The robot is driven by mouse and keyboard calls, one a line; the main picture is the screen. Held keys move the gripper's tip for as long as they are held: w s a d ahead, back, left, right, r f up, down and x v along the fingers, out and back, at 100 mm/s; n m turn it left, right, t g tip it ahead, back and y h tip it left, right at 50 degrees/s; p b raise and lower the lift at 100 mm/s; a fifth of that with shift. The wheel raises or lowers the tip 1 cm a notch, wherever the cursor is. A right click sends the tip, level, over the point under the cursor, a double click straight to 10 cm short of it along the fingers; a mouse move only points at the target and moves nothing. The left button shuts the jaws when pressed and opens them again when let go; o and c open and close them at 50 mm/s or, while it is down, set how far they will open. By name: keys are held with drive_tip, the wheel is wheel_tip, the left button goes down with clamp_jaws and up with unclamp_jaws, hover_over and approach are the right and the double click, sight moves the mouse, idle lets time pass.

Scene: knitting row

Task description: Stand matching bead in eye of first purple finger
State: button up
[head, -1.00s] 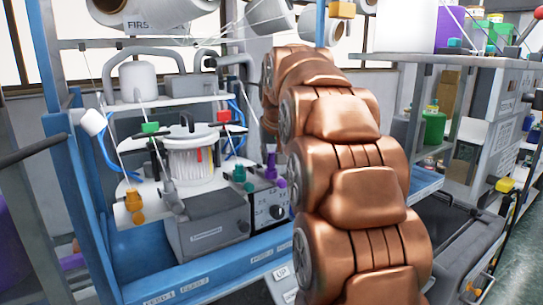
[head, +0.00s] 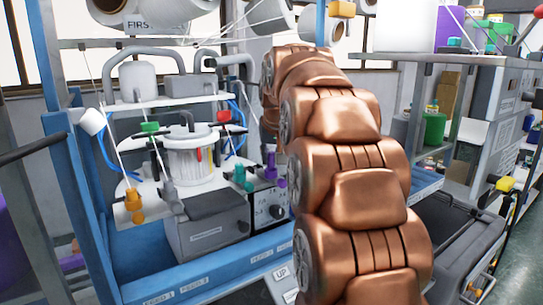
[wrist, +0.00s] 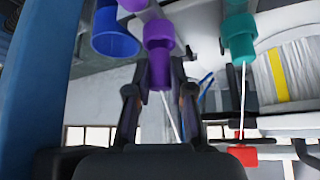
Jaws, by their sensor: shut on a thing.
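In the wrist view my gripper (wrist: 160,82) has its two dark fingers on either side of a purple piece (wrist: 158,48). It is shut on the narrow lower end of that piece. I cannot tell whether this is a bead, a purple finger, or one in front of the other. A white yarn runs down behind it. Another purple part (wrist: 130,4) is cut off at the top edge. In the head view a purple finger (head: 270,165) stands at the right of the machine, just left of my copper arm. My gripper is hidden there, and no separate bead can be made out.
A teal finger (wrist: 240,38) with its own yarn hangs close to the right of my gripper, and a blue cup-like part (wrist: 114,32) is at left. The head view also shows an orange finger (head: 133,200), a grey box (head: 209,226) and the machine's blue frame (head: 134,270).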

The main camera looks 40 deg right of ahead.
drive_tip(key=shift+f+b, duration=0.5)
drive_tip(key=shift+f, duration=0.25)
idle(0.5)
drive_tip(key=o, duration=0.8)
drive_tip(key=v, duration=1.2)
